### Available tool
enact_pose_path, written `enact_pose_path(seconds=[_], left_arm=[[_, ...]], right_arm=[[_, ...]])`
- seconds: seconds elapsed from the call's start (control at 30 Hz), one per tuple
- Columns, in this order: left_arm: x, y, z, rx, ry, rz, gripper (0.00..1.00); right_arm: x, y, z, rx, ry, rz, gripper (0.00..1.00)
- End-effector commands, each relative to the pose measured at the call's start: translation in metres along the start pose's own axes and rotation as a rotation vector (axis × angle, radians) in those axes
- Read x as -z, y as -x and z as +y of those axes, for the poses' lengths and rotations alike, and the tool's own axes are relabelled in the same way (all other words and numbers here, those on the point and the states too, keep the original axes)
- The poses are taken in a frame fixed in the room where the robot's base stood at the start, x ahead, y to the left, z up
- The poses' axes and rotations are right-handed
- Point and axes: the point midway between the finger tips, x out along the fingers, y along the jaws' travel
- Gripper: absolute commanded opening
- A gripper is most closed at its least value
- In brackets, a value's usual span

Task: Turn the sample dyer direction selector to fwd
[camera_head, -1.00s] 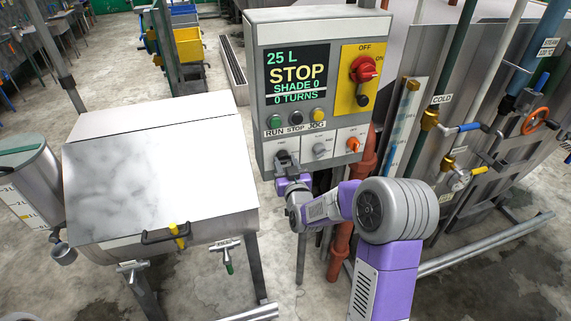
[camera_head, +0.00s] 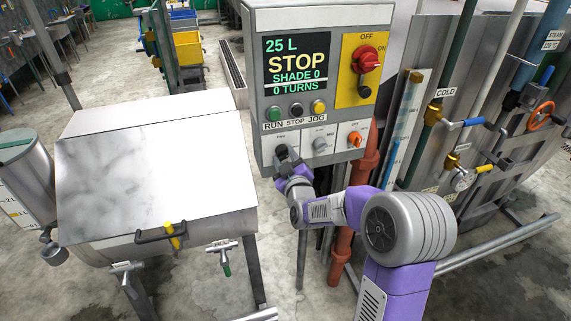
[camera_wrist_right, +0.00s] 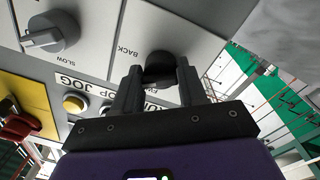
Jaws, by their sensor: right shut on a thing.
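The direction selector (camera_wrist_right: 160,68) is a small black knob at the lower left of the grey control box (camera_head: 256,100). In the right wrist view, which is upside down, the word BACK stands beside it and another label is partly covered by a finger. My right gripper (camera_head: 283,153) is at the selector, with one finger on each side of the knob, and is shut on it. It also shows in the right wrist view (camera_wrist_right: 158,85). The knob's exact pointing is hidden by the fingers. My left gripper is not in view.
The display (camera_head: 296,71) reads STOP. Green, black and yellow buttons (camera_head: 319,107) sit above the selector row. A grey selector (camera_head: 320,145) and an orange one (camera_head: 354,139) are to the right. A red switch (camera_head: 370,60) is on the yellow plate. A steel dyer (camera_head: 150,170) stands left.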

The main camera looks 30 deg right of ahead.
Motion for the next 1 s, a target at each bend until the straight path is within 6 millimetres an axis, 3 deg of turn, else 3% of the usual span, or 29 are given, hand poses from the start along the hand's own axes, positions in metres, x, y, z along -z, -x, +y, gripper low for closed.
enact_pose_path(seconds=[0.4,1.0], left_arm=[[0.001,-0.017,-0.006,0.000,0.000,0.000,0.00],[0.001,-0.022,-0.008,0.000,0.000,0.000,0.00]], right_arm=[[-0.001,0.000,-0.001,0.003,0.397,0.017,0.11],[-0.001,0.000,0.000,0.005,0.884,0.037,0.11]])
